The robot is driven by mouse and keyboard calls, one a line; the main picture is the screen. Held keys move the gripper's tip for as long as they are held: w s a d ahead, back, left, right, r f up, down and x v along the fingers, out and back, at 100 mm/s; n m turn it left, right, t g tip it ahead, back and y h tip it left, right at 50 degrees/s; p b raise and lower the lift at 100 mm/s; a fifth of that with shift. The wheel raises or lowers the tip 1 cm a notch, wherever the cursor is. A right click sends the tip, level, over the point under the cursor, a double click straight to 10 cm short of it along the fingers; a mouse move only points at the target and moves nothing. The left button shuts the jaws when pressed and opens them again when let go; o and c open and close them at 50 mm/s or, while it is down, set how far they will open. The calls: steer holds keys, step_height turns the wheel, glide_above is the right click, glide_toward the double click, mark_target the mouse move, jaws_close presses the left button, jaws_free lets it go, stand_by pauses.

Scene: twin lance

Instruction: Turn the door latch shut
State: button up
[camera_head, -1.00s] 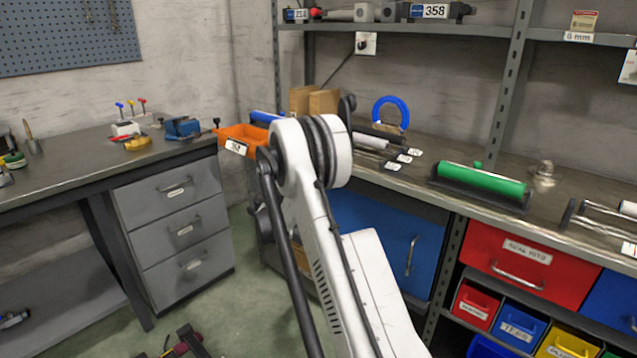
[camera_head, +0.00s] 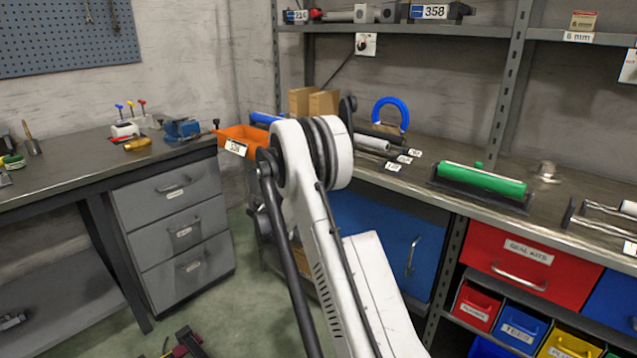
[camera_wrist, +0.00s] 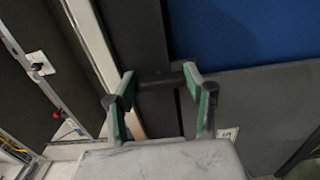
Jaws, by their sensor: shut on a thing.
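My gripper (camera_wrist: 158,82) shows in the wrist view, with its two green-padded fingers set wide apart. A short dark bar, which looks like the door latch (camera_wrist: 160,78), spans the gap between the fingertips, and the fingers are shut on its ends. Behind it run a dark upright post and a pale strip. A blue panel (camera_wrist: 250,35) with a dark grey lower part lies to the right. In the head view my arm stands in front, and my gripper and the latch cannot be seen there.
A workbench (camera_head: 70,165) with grey drawers stands at the left. Shelving with a long counter (camera_head: 450,205), a blue front (camera_head: 375,235) and a red drawer (camera_head: 520,268) fills the right. Green floor (camera_head: 215,295) shows between them. An orange bin (camera_head: 240,138) sits behind my arm.

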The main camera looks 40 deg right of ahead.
steer(key=o, duration=1.2)
steer(key=shift+c, duration=0.2)
steer(key=s+a, duration=0.1)
steer(key=a, duration=1.1)
steer(key=shift+s, duration=0.35)
